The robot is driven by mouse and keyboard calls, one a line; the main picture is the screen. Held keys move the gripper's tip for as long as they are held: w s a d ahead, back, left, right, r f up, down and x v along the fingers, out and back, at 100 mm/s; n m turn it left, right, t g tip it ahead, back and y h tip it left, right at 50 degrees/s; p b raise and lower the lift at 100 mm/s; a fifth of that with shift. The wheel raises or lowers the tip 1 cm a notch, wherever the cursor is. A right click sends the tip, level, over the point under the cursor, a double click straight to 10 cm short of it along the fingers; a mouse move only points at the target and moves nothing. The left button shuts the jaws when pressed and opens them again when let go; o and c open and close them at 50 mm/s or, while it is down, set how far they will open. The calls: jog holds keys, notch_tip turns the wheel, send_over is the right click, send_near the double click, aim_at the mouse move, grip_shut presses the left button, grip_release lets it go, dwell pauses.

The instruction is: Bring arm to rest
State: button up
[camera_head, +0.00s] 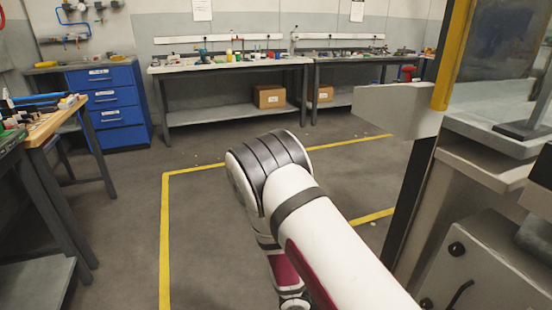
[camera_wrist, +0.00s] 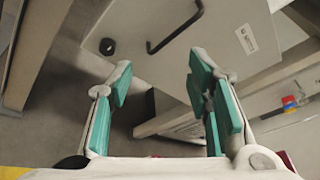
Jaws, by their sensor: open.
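My arm, white with a black ribbed elbow and dark red parts, reaches into the head view from the bottom right and bends down at the elbow. My gripper is not clearly seen there. In the wrist view my gripper (camera_wrist: 160,84) is open, with teal-padded fingers wide apart and nothing between them. Beyond the fingers is a grey cabinet panel (camera_wrist: 215,50) with a black handle (camera_wrist: 175,30) and a round black knob (camera_wrist: 106,46). The fingers appear apart from the panel.
A grey machine (camera_head: 485,255) stands close at the right, with a dark post and yellow-edged guard. A wooden bench (camera_head: 50,125) is at the left. A blue drawer cabinet (camera_head: 108,105) and long workbenches (camera_head: 225,68) line the back. The yellow-marked floor (camera_head: 200,215) between is clear.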

jog(key=s+a+r+m+g+y, duration=0.15)
jog(key=s+r+m+y, duration=0.3)
jog(key=r+m, duration=0.45)
jog(key=s+r+m+g+y, duration=0.4)
jog(key=r+m, duration=0.3)
jog(key=r, duration=0.4)
jog(key=s+a+r+m+t+y, duration=0.35)
jog(key=s+m, duration=0.25)
jog(key=s, duration=0.2)
jog(key=s+a+r+m+t+y, duration=0.35)
jog(key=s+r+m, duration=0.2)
jog(key=s, duration=0.25)
notch_tip(320, 180, up, 25)
jog(key=t+p, duration=0.2)
jog(key=p, duration=2.1)
jog(key=shift+d+r+t+p, duration=0.15)
jog(key=shift+d+t+p, duration=0.05)
jog(key=shift+t+p, duration=0.2)
